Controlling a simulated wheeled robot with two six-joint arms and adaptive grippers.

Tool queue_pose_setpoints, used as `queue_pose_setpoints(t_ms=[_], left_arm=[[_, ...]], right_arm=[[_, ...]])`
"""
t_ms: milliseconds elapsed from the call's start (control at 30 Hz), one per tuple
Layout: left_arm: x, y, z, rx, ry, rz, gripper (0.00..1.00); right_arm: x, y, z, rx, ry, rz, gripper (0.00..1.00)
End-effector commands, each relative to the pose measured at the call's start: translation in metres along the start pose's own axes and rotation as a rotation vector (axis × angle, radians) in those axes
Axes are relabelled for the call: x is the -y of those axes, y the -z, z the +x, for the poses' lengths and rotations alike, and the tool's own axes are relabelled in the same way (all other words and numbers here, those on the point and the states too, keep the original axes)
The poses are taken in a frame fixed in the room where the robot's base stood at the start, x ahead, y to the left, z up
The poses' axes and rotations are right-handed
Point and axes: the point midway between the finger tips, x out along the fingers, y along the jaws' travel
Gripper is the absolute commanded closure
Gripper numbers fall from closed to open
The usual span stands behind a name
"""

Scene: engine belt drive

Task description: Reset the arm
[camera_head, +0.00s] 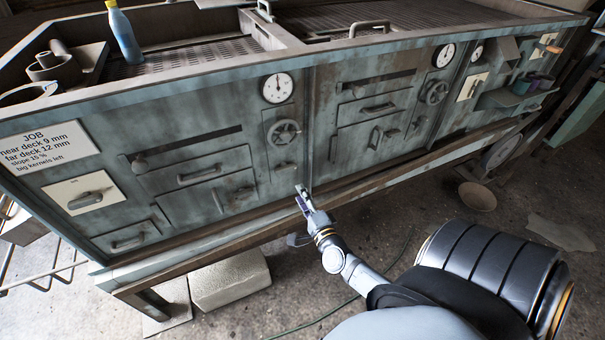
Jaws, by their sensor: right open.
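My right arm (350,267) reaches in from the bottom right, its lower links pale and grey. Its gripper (303,196) is small in the view and open, with nothing seen between the fingers. It is in front of the lower part of the cabinet front, near the vertical seam and below a round handwheel (284,132). I cannot tell whether it touches the cabinet. My left gripper is not in view.
A long worn green machine cabinet (240,150) fills the view, with drawers, handles and dials (277,88). A blue bottle (124,34) stands on its top at the left. A job sign (48,147) is at the left. A pale block (230,280) and a bowl (477,196) are on the floor.

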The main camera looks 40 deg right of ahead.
Motion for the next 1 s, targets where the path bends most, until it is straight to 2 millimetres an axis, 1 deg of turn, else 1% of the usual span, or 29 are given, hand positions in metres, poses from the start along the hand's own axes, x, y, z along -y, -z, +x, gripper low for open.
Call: queue_pose_setpoints(t_ms=[333,400,467,567,600,667,700,767,800,867,900,967,1000], left_arm=[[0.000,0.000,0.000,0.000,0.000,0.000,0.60],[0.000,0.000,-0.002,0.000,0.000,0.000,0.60],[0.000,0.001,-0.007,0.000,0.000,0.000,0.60],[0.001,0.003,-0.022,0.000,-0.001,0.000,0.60],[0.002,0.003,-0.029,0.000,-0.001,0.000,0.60],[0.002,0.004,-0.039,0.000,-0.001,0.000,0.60],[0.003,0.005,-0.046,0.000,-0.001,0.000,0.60],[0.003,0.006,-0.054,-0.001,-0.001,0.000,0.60],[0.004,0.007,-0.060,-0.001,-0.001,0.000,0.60],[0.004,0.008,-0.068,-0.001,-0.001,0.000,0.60],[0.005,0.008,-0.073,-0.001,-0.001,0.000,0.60],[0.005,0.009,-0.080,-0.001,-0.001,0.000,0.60],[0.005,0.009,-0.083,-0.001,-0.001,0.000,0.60]], right_arm=[[0.000,0.000,0.000,0.000,0.000,0.000,0.58],[-0.004,0.000,0.000,0.002,-0.010,-0.016,0.58],[-0.017,0.000,-0.003,0.013,-0.045,-0.075,0.58],[-0.068,0.001,-0.016,0.069,-0.178,-0.292,0.58],[-0.097,0.001,-0.028,0.111,-0.253,-0.408,0.58],[-0.144,0.002,-0.053,0.195,-0.375,-0.592,0.58],[-0.174,0.003,-0.073,0.260,-0.455,-0.705,0.58],[-0.215,0.005,-0.108,0.371,-0.570,-0.865,0.58],[-0.240,0.007,-0.134,0.452,-0.643,-0.961,0.58],[-0.272,0.011,-0.177,0.587,-0.745,-1.095,0.58],[-0.290,0.013,-0.207,0.682,-0.806,-1.173,0.58],[-0.310,0.018,-0.250,0.824,-0.885,-1.276,0.58],[-0.321,0.020,-0.277,0.915,-0.927,-1.332,0.58]])
